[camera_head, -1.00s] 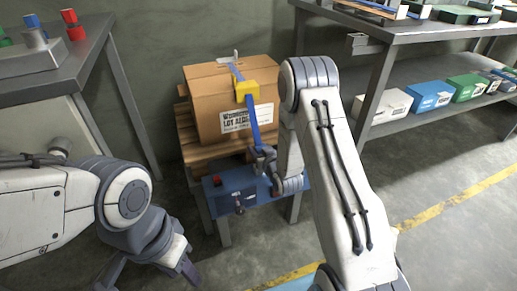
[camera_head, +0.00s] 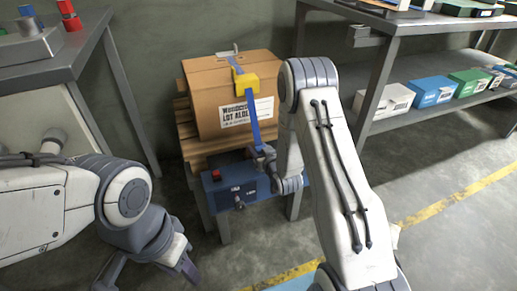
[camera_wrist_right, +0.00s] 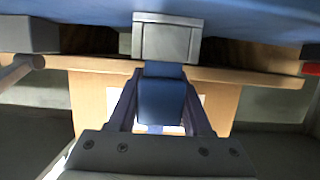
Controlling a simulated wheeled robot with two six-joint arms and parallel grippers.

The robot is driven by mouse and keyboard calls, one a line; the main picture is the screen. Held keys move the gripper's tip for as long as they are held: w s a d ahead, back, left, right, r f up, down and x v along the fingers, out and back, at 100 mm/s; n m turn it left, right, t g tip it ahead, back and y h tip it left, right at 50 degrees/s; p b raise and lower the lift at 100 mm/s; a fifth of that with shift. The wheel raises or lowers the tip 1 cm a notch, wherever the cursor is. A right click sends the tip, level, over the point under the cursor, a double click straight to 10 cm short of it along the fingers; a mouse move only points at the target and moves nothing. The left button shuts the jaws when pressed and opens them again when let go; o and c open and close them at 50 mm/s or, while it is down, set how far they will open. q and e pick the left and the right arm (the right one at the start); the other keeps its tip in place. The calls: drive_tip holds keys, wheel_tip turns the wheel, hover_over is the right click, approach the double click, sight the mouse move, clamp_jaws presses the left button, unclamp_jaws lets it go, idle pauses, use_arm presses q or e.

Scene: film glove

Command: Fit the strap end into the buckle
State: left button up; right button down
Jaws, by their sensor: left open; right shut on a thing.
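The blue strap (camera_head: 251,112) runs over the cardboard box (camera_head: 205,106) and its yellow corner piece (camera_head: 245,82), then down to my right gripper (camera_head: 262,155). In the right wrist view, my right gripper (camera_wrist_right: 160,108) is shut on the blue strap end (camera_wrist_right: 161,98). The strap end's tip is at the lower edge of a grey metal block (camera_wrist_right: 166,40), which looks like the buckle; whether it is inside cannot be told. The buckle is not clear in the head view. My left gripper (camera_head: 148,276) is open and empty at the lower left, away from the strap.
The box stands on a wooden pallet (camera_head: 190,143). A blue unit (camera_head: 226,189) with a red button (camera_head: 216,175) stands in front of it. A grey table (camera_head: 40,66) is at the left, and shelving with small boxes (camera_head: 435,93) at the right. Floor between is free.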

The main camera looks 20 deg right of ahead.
drive_tip(key=shift+f, duration=0.15)
drive_tip(key=shift+c, duration=1.3)
unclamp_jaws()
drive_tip(key=shift+s, duration=0.1)
drive_tip(key=p+v, duration=0.2)
drive_tip(key=v, duration=0.8)
drive_tip(key=shift+s, duration=0.1)
